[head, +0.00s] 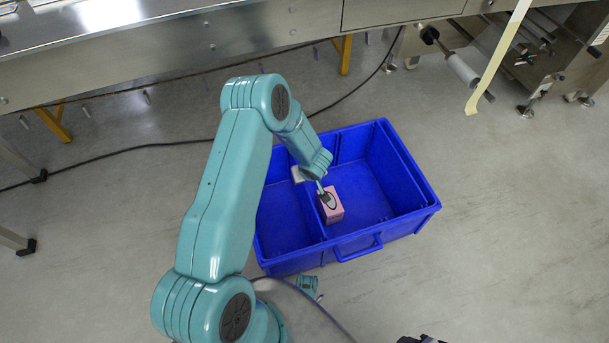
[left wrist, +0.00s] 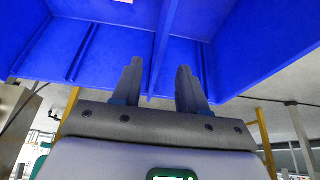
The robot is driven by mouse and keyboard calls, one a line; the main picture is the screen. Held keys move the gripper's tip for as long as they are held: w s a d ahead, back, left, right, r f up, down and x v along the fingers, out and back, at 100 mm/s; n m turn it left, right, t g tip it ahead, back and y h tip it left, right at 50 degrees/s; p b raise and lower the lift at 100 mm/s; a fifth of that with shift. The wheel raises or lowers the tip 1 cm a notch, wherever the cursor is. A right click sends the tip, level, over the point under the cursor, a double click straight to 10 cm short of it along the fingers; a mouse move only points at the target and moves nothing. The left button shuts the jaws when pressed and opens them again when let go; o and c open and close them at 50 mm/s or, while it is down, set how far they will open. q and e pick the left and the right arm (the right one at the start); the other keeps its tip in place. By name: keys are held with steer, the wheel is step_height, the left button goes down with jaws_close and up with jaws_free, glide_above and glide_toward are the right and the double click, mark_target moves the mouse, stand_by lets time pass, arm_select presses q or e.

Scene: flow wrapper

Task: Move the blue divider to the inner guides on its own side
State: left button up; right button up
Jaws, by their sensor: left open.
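A blue crate (head: 411,219) stands on the floor, and the blue divider (head: 312,218) crosses it from back to front, left of the middle. In the left wrist view the divider (left wrist: 164,35) shows as an upright panel between my fingers. My left gripper (head: 323,190) is over the crate at the divider; it is open, one finger on each side in the left wrist view (left wrist: 158,65). I cannot tell whether the fingers touch the panel. Vertical guide ribs (left wrist: 84,52) run on the crate wall beside it. My arm hides part of the crate's left side. My right gripper is not in view.
A pink box (head: 334,211) lies in the crate just right of the divider, close to my gripper. The crate's right part is otherwise clear. The metal machine (head: 200,50) stands behind, with a cable (head: 120,152) on the floor. Floor to the right is free.

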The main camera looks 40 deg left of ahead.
arm_select(q)
steer(key=p+v, duration=0.5)
steer(key=v, duration=1)
steer(key=shift+p, duration=0.35)
steer(key=shift+d+r, duration=0.1)
